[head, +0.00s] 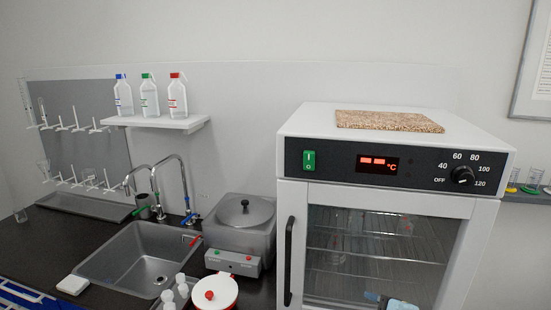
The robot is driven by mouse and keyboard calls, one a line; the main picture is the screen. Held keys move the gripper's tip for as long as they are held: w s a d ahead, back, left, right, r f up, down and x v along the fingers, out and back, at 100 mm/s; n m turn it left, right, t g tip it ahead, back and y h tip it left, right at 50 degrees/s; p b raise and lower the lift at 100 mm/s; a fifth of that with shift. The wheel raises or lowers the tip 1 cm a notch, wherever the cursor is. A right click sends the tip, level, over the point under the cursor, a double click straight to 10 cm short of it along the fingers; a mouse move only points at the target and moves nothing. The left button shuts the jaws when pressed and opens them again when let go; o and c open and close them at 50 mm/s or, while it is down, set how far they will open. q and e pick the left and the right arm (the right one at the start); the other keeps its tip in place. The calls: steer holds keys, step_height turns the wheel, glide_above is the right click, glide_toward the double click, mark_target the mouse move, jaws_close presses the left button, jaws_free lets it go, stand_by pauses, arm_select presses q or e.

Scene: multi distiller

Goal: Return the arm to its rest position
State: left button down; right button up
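Neither of my grippers can be made out in the head view, and no arm clearly shows. A small pale and dark-blue shape (393,303) is cut off by the bottom edge, in front of or behind the oven's glass door. I cannot tell what it is.
A white drying oven (290,203) with a shut glass door stands at right, a cork-like mat (390,121) on top. Left of it are a grey lidded bath (240,238), a red-knobbed white vessel (214,293) and a sink (140,258). A shelf (160,122) holds three bottles.

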steer(key=s+f+m+h+p, duration=0.2)
steer(key=s+f+m, duration=1.1)
steer(key=s+f, duration=0.8)
steer(key=shift+s+g+p, duration=0.3)
steer(key=shift+s+p, duration=0.05)
steer(key=shift+p, duration=0.3)
